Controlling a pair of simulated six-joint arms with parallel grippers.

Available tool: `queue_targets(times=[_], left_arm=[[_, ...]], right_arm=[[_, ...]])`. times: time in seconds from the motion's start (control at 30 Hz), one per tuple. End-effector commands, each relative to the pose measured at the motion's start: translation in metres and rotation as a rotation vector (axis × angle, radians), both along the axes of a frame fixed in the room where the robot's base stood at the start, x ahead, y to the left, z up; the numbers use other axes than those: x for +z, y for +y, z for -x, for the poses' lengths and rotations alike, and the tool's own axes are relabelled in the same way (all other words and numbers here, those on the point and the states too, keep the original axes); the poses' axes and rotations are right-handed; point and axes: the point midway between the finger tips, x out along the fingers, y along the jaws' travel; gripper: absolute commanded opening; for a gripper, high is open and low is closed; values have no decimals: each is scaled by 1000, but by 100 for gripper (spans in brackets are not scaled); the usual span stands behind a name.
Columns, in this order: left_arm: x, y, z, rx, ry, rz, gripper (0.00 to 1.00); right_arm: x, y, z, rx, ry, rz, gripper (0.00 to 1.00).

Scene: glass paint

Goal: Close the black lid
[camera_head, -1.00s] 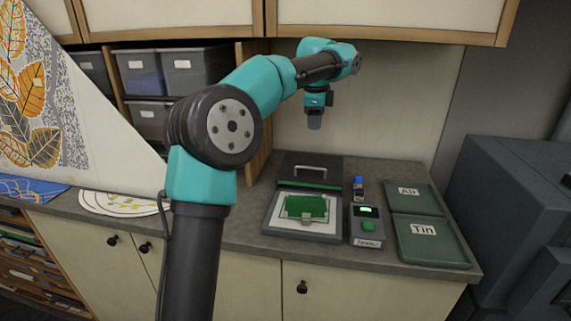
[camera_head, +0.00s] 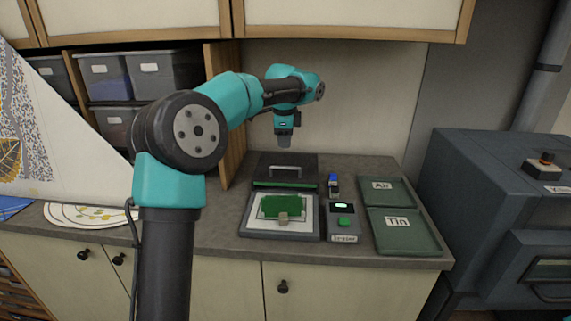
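The black lid (camera_head: 267,167) has a pale bar handle (camera_head: 285,171) and a green strip along its front edge. It sits raised behind a flat unit (camera_head: 247,226) whose white bed carries a green sheet with a small tan block at its front edge. The bed is uncovered, so the lid is open. My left gripper (camera_head: 284,142) points down above the lid's handle, apart from it as far as I can tell. Its grey fingers overlap from this side, so their opening is unclear. My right gripper is not in view.
A small device (camera_head: 342,234) with a green button and lit display stands right of the unit, with a blue-topped item (camera_head: 333,182) behind it. Two labelled green trays (camera_head: 395,246) lie further right. Wall cupboards (camera_head: 340,18) overhang the counter. A dark cabinet (camera_head: 480,190) stands right.

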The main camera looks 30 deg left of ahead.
Motion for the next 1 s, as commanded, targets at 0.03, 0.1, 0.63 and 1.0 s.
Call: queue_targets(times=[0.03, 0.1, 0.63, 1.0], left_arm=[[-10, 1, -1, 0, 2, 0, 38], [-21, 2, -3, 0, 2, 0, 38], [-96, 8, -17, 0, 0, -1, 38], [-101, 8, -18, 0, -2, -1, 38]], right_arm=[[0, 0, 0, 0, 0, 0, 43], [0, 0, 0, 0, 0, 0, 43], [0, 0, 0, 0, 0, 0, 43], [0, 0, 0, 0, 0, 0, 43]])
